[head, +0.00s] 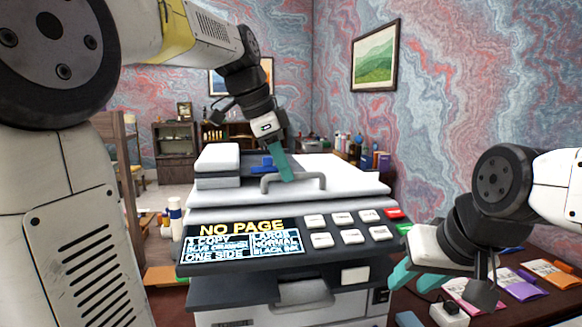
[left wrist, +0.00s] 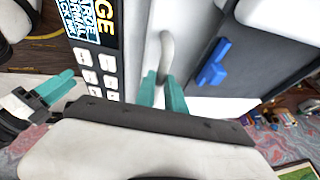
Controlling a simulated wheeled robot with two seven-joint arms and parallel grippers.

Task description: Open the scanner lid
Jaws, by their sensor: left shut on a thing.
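The scanner (head: 300,292) stands in front of me with its dark control panel (head: 338,254) facing me; the screen reads "NO PAGE". Its white lid (head: 350,185) lies about flat behind the panel, with a grey bar handle (head: 314,177) near its front edge. My left gripper (head: 284,172) reaches down from above and is shut on the handle. In the left wrist view the teal fingers (left wrist: 162,95) close around the end of the handle (left wrist: 167,50). My right gripper (head: 415,280) is open and empty, low at the scanner's right side.
A white and grey block (head: 218,165) and a blue part (head: 262,163) sit on top at the back. Colourful packets (head: 510,280) lie on the dark desk (head: 545,312) at right. White bottles (head: 175,215) stand left of the scanner. Room above the lid is partly taken by my left arm.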

